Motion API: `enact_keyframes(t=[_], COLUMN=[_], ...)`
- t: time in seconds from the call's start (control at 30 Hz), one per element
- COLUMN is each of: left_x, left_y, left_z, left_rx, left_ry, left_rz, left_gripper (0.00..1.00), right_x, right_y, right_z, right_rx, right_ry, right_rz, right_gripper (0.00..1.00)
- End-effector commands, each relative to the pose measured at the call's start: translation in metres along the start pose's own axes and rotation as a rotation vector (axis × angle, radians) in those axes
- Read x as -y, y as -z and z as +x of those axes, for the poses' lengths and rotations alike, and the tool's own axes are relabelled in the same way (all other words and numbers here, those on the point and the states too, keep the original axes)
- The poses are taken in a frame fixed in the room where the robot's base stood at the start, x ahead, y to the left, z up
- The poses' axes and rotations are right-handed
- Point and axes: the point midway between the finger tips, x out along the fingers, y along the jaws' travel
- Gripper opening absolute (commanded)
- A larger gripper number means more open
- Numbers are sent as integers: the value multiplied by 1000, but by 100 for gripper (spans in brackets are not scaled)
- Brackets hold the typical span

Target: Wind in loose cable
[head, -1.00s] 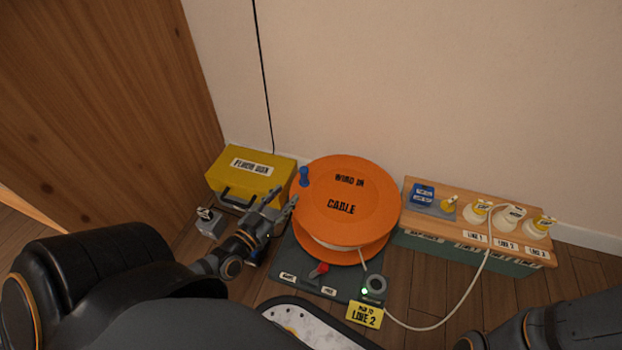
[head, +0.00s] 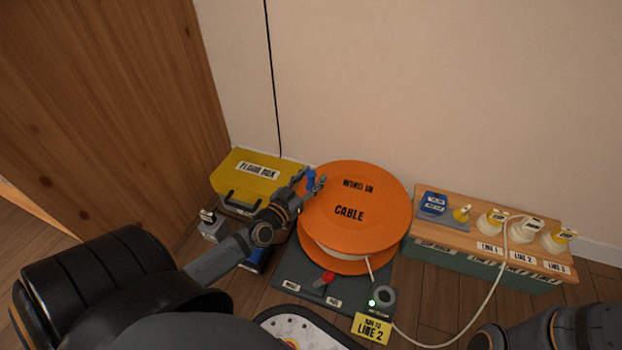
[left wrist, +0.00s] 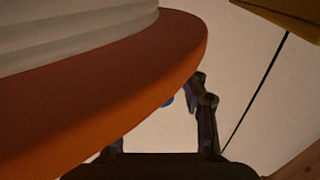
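The orange reel (head: 380,205), labelled "wind in cable", lies flat on a dark grey base (head: 300,272). A blue upright knob (head: 311,181) stands near its left rim. White cable (head: 477,305) leaves the reel, passes a round guide (head: 383,296) and lies in a slack loop towards the Line 2 plug. My left gripper (head: 310,184) has its fingers apart on either side of the knob; a firm grip does not show. In the left wrist view, the reel (left wrist: 150,70) hides one finger and most of the knob (left wrist: 167,102). My right gripper is out of view.
A yellow box (head: 245,178) stands left of the reel. A wooden-topped box (head: 480,232) with several plugs stands to the right. A red lever (head: 327,278), a green light (head: 372,303) and a yellow "Line 2" tag (head: 371,328) are in front. The wall is close behind.

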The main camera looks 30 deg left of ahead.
Motion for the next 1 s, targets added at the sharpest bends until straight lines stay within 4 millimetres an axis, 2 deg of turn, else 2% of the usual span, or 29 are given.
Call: enact_keyframes(t=[0.03,0.3,0.77,1.0], left_x=[0,0,0,1], left_y=[0,0,0,3], left_z=[0,0,0,-2], left_rx=[0,0,-1,-2], left_ry=[0,0,1,19], left_rz=[0,0,0,0], left_gripper=[37,0,0,0], right_x=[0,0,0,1], right_y=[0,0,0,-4], right_z=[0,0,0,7], right_rx=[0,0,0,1], right_ry=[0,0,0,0], right_rz=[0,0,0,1], right_gripper=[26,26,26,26])
